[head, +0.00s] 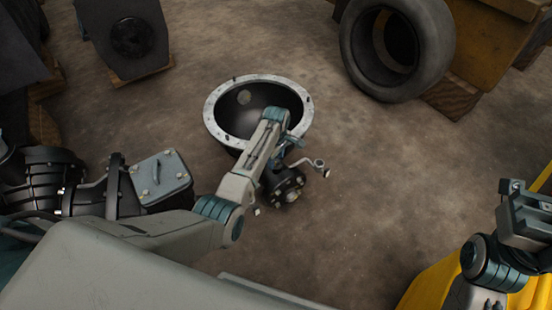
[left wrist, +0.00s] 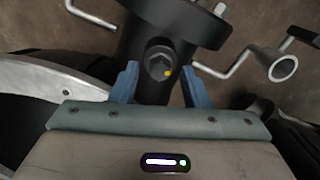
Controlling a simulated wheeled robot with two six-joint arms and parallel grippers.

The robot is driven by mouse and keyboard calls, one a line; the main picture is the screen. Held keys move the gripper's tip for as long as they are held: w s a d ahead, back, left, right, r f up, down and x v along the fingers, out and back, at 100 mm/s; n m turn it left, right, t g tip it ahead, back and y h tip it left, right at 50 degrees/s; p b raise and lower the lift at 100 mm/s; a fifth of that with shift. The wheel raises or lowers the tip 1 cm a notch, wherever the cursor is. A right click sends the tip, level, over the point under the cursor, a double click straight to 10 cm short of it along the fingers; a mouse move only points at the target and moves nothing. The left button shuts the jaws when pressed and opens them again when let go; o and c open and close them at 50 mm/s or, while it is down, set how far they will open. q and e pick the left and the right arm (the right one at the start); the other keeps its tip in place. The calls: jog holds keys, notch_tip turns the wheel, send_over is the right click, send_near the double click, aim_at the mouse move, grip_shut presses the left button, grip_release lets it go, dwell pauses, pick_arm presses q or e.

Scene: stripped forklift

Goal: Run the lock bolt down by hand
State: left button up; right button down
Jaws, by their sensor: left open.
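A dark bolt with a hexagonal head and a yellow dot (left wrist: 160,64), likely the lock bolt, sits on a black cylindrical part (left wrist: 155,38) in the left wrist view. My left gripper (left wrist: 160,84) is open, with one blue finger on each side of this part. The bolt head shows between the fingers; I cannot tell if they touch the part. In the head view, my left gripper (head: 284,160) is over a black flanged assembly (head: 283,186) beside a large bowl-shaped housing, and my forearm hides part of both. My right gripper (head: 527,215) is at the right edge, far from the bolt.
The black housing with a pale rim (head: 222,92) stands behind the assembly. A bent grey arm with a cup end (left wrist: 282,66) sticks out close to the right finger. A tyre (head: 398,48) leans on wooden blocks at back right. Bare floor (head: 390,150) lies right of the assembly.

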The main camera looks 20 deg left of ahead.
pick_arm(q)
jog(key=shift+c, duration=0.4)
grip_shut()
